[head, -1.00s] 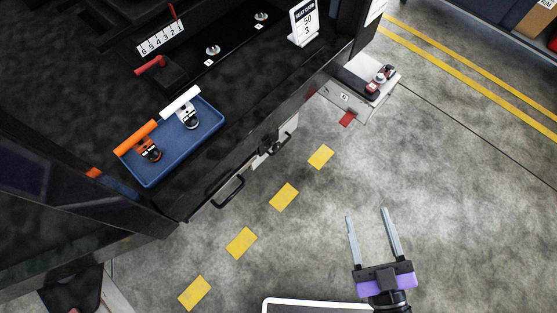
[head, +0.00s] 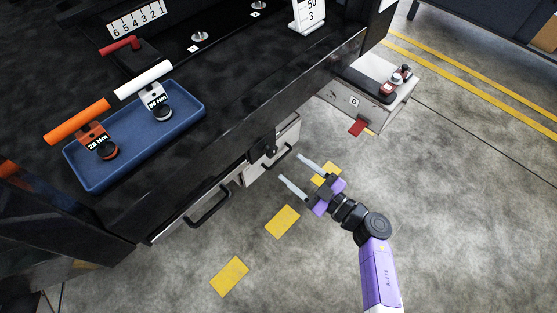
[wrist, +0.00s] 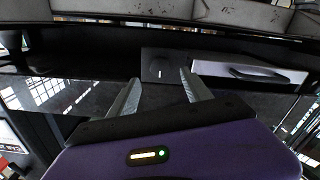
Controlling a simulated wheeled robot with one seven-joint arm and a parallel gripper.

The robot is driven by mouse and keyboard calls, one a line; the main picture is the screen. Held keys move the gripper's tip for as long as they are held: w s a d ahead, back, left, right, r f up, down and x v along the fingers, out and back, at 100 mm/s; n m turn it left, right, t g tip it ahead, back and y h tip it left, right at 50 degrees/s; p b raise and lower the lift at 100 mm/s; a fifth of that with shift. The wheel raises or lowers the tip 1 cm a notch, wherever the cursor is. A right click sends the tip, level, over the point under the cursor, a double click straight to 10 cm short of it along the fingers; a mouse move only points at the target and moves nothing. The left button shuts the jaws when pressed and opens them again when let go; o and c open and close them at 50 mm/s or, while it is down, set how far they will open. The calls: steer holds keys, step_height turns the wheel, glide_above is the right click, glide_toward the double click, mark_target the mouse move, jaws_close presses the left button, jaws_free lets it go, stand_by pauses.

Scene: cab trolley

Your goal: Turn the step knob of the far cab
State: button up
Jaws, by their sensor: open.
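A dark knob (head: 266,144) sits on the front face of the black trolley, between two drawer handles. In the wrist view a dark square plate with a knob (wrist: 158,66) and a short white mark lies straight beyond my fingertips. I cannot tell from these views whether it belongs to the far cab. My gripper (head: 291,168) is open and empty, in front of the trolley and pointing at its front face. In the wrist view my gripper (wrist: 159,78) has its fingers spread with a gap between them and the knob plate.
A handled drawer (head: 207,207) is at the lower left; a pale drawer front (wrist: 248,73) is right of the knob in the wrist view. A blue tray (head: 185,130) with two torque tools sits on top. A low grey unit (head: 380,118) stands at right.

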mark_target(274, 154)
steer(key=b+x, duration=0.2)
steer(key=x, duration=0.4)
steer(key=shift+w+a, duration=0.25)
steer(key=shift+a, duration=0.1)
steer(key=shift+c, duration=0.3)
jaws_close()
